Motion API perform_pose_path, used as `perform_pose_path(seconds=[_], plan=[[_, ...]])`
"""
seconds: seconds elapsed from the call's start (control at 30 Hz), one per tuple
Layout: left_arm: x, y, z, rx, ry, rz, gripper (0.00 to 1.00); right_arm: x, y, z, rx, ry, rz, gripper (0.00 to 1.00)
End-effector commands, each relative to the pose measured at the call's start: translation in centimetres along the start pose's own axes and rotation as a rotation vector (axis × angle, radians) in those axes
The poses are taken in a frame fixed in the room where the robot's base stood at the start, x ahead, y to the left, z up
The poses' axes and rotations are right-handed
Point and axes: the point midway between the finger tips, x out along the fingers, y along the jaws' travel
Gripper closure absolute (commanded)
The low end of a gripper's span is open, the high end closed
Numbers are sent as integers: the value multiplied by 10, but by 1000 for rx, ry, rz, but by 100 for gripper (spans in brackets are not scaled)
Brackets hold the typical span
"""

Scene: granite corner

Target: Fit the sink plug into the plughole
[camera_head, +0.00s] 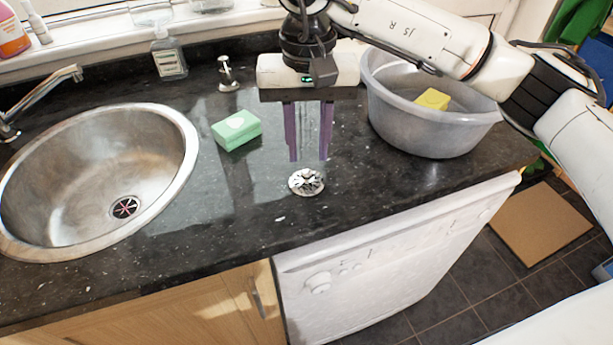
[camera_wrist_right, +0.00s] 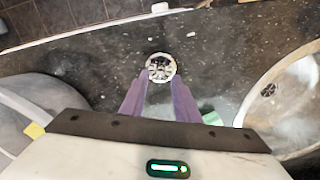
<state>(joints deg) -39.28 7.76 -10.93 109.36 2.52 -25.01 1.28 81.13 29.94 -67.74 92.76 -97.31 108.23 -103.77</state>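The sink plug (camera_head: 306,182), a round shiny metal disc, lies on the dark granite counter near its front edge. It also shows in the right wrist view (camera_wrist_right: 160,67), just beyond the fingertips. The plughole (camera_head: 125,207) is a dark round drain in the bottom of the round steel sink (camera_head: 185,130) at the left; it shows at the right of the wrist view (camera_wrist_right: 268,90). My right gripper (camera_head: 308,158) points down with its purple fingers apart and nothing between them. Its tips are close to the plug, apparently above the counter. My left gripper is out of view.
A green sponge (camera_head: 236,130) lies between sink and gripper. A grey basin (camera_head: 430,128) with a yellow sponge (camera_head: 432,99) stands at the right. A tap (camera_head: 45,90), a soap bottle (camera_head: 168,55) and a small metal fitting (camera_head: 227,75) stand behind.

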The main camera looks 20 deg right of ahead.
Motion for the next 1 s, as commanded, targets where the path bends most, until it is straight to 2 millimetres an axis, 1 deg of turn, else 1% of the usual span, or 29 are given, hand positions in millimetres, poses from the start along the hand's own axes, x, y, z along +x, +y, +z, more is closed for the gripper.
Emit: perform_pose_path(seconds=[0.17,0.4,0.5,0.77,0.8,0.93,1.0], plan=[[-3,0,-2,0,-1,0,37,12,0,0,0,-3,-1,71],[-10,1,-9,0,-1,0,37,48,-1,-1,0,-4,-1,71],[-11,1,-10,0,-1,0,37,57,-1,-2,0,-3,-3,71],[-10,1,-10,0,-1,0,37,59,-1,-2,0,-1,-4,71],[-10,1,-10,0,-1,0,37,59,-2,-2,0,-1,-4,78],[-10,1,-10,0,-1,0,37,59,-2,-2,0,-1,-4,100],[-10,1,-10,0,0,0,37,59,-2,-2,0,-1,-4,100]])
